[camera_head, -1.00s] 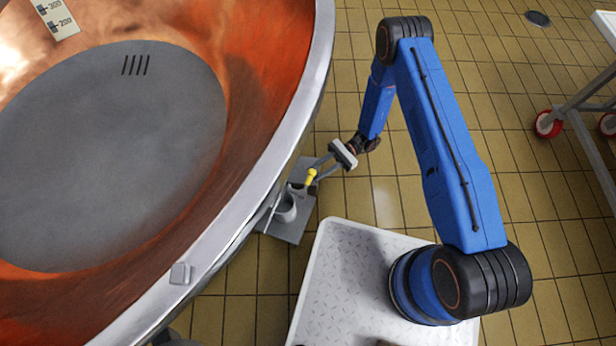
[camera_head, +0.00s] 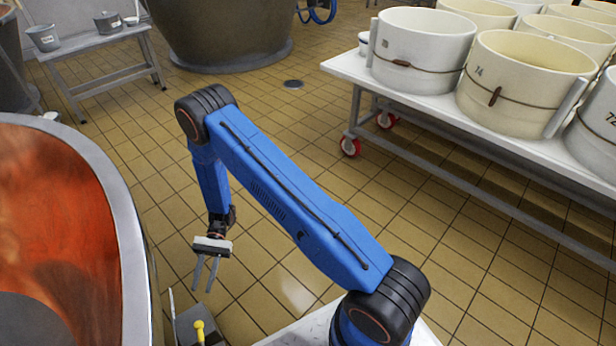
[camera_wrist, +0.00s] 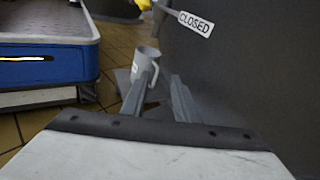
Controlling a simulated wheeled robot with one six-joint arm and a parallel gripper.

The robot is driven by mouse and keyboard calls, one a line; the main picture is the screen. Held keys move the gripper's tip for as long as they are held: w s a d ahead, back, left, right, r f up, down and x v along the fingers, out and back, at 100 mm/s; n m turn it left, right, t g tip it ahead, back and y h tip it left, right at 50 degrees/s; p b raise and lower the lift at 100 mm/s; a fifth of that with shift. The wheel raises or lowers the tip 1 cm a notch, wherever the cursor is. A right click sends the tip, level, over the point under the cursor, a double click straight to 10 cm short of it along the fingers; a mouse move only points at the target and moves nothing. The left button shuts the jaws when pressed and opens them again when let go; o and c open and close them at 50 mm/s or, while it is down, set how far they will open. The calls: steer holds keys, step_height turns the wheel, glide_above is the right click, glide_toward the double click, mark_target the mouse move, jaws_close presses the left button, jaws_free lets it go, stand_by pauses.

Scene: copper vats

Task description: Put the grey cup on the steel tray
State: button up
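The grey cup (camera_wrist: 146,62), with a handle on its right side, stands upright beyond my fingertips in the wrist view. It stands on or beside a flat grey plate (camera_wrist: 122,78). In the head view part of a grey plate-like thing (camera_head: 186,325) shows at the bottom edge; the cup cannot be made out there. My gripper (camera_head: 204,288) points down beside the copper vat, its two fingers apart and empty. In the wrist view the gripper (camera_wrist: 160,85) is also open, the left finger overlapping the cup in the picture. I cannot identify the steel tray for sure.
A yellow-handled valve (camera_head: 200,328) is close below my gripper; its "CLOSED" tag (camera_wrist: 195,24) shows in the wrist view. The copper vat's rim (camera_head: 130,235) is at left. A white table (camera_head: 440,108) with tubs is at right, a bench (camera_head: 98,68) at back left.

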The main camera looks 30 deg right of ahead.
steer(key=d+r+n+t+h, duration=0.15)
steer(key=d+r, duration=0.35)
steer(key=r, duration=0.5)
steer(key=d+r+n+t+h, duration=0.1)
steer(key=d+r+t, duration=0.3)
steer(key=r, duration=0.5)
steer(key=d+r+n+t+h, duration=0.1)
steer(key=d+r+n+h, duration=0.1)
steer(key=d+r, duration=0.65)
steer(key=s+d+r+t+h, duration=0.4)
steer(key=s+d+r+t, duration=0.7)
steer(key=s+d+r, duration=0.6)
steer(key=shift+d+r+n, duration=0.35)
steer(key=shift+d+r, duration=0.3)
steer(key=shift+d, duration=0.3)
steer(key=shift+t+h, duration=0.25)
